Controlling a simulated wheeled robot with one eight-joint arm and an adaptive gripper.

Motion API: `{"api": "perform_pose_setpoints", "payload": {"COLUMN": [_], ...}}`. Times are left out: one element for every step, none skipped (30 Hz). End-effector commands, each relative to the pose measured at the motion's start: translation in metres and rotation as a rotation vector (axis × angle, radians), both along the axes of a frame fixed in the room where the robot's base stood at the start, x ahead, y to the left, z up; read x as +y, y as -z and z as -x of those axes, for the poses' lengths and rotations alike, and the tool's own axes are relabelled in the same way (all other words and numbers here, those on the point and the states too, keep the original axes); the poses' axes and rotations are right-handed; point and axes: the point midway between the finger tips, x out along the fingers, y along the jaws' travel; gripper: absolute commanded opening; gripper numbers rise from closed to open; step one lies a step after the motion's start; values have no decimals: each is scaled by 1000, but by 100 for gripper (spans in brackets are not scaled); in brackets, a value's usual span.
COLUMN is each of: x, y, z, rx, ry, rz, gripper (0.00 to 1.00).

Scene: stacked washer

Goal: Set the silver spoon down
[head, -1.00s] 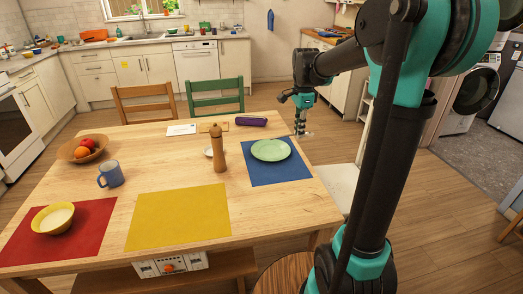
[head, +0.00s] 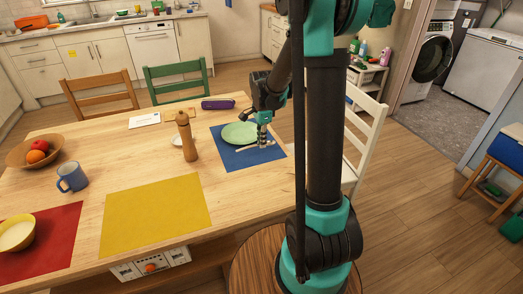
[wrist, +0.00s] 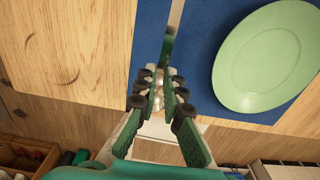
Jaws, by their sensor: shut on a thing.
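My gripper (head: 262,142) is low over the front right part of the blue placemat (head: 262,157), in front of the green plate (head: 240,133). It is shut on the silver spoon (head: 244,149), which lies roughly level across the mat's front part. In the wrist view, the spoon (wrist: 176,14) runs up from between the fingertips (wrist: 156,90), beside the green plate (wrist: 265,55) and over the blue placemat (wrist: 205,20). The fingers hide part of the spoon. I cannot tell whether it touches the mat.
A pepper mill (head: 186,136) stands left of the blue mat, with a small white dish (head: 177,140) beside it. A purple case (head: 218,104) lies behind the plate. The yellow placemat (head: 155,215) is bare. A white chair (head: 362,145) stands at the table's right side.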

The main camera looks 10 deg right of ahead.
Motion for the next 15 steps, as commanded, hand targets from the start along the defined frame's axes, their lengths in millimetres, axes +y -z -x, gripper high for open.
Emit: {"api": "perform_pose_setpoints", "payload": {"x": [0,0,0,0,0,0,0,0,0,0,0,0,0,0,0], "y": [5,7,9,11,13,18,22,26,32,36,39,43,45,46,47], "z": [-1,-1,0,0,0,0,0,-1,-1,-1,-1,0,0,0,0], "rx": [0,0,0,0,0,0,0,0,0,0,0,0,0,0,0], "ry": [0,0,0,0,0,0,0,0,0,0,0,0,0,0,0], "rz": [0,0,0,0,0,0,0,0,0,0,0,0,0,0,0], "gripper": [0,0,0,0,0,0,0,0,0,0,0,0,0,0,0]}}
